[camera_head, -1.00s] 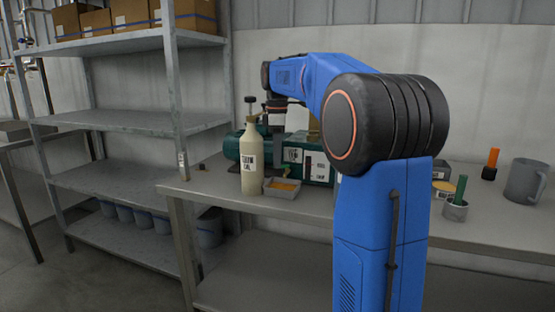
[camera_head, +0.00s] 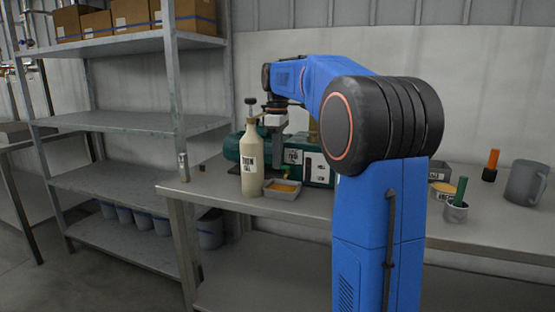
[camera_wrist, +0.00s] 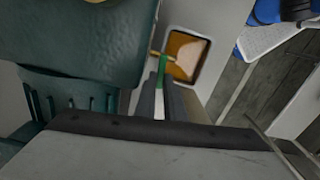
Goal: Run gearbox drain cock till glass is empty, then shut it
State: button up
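The green gearbox (camera_head: 235,148) lies on the bench, partly behind a cream bottle and my arm. A tray (camera_head: 282,195) holding amber liquid stands in front of it. The tray (camera_wrist: 207,62) also shows in the wrist view, with the brass drain cock (camera_wrist: 154,53) at its near left edge. The cock's green lever (camera_wrist: 161,72) points towards my gripper (camera_wrist: 159,82). The fingers lie on either side of the lever with a narrow gap; whether they press on it cannot be told. I cannot make out the glass or a running stream.
The cream bottle (camera_head: 249,165) stands upright just left of the tray. A grey mug (camera_head: 525,181), an orange-handled tool (camera_head: 491,165) and a small cup (camera_head: 456,211) with a green-handled item are at the bench's right. A metal shelf (camera_head: 125,120) rises at left.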

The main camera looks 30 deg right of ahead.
jog(key=o, duration=0.4)
notch_tip(320, 180, up, 17)
jog(key=s+a+n, duration=0.1)
jog(key=s+n, duration=0.2)
jog(key=n, duration=0.7)
jog(key=s+a+f+m+t, duration=0.1)
jog(key=s+a+f+m, duration=0.3)
jog(key=s+f, duration=0.3)
jog(key=s+a+f+m+t, duration=0.1)
jog(key=s+a+f+m, duration=0.4)
jog(key=s+f, duration=0.3)
jog(key=s+a+f+m+t, duration=0.1)
jog(key=s+a+f+m, duration=0.3)
jog(key=s+f, duration=0.4)
jog(key=shift+a+f+m+t, duration=0.2)
jog(key=shift+a+f, duration=0.1)
jog(key=shift+f, duration=0.3)
jog(key=shift+a+f+m+t, duration=0.1)
jog(key=shift+a+f+m, duration=0.15)
jog(key=shift+f, duration=0.35)
dwell(0.4)
